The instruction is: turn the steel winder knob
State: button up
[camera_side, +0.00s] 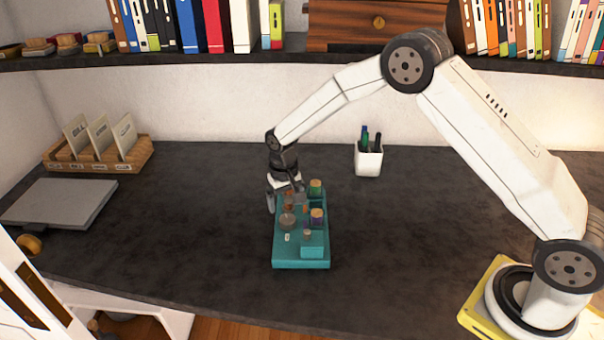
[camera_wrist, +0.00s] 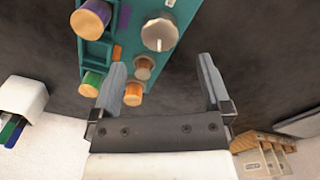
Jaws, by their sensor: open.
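A teal board (camera_side: 301,264) lies on the dark desk, and it also shows in the wrist view (camera_wrist: 185,12). The steel winder knob (camera_side: 287,221) is a round, silver-grey knob with a pale mark on top; in the wrist view it (camera_wrist: 160,34) sits just beyond my fingertips, between their lines. My gripper (camera_side: 286,199) points down over the far left part of the board. In the wrist view my gripper (camera_wrist: 162,64) is open, with no object clasped. A smaller grey-brown post (camera_wrist: 145,67) and a copper-topped one (camera_wrist: 133,93) stand near the left finger.
Purple (camera_side: 317,217) and green (camera_side: 316,187) spools stand on the board's right side. A white pen cup (camera_side: 368,162) is behind right. A wicker card holder (camera_side: 97,160) and grey slab (camera_side: 60,203) lie left. The desk around the board is clear.

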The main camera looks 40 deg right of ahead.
aim_at(287, 218)
jog(key=shift+f, duration=3)
jog(key=shift+c, duration=0.2)
jog(key=c, duration=1.2)
jog(key=shift+c, duration=0.2)
jog(key=shift+n, duration=0.4)
jog(key=n, duration=0.9)
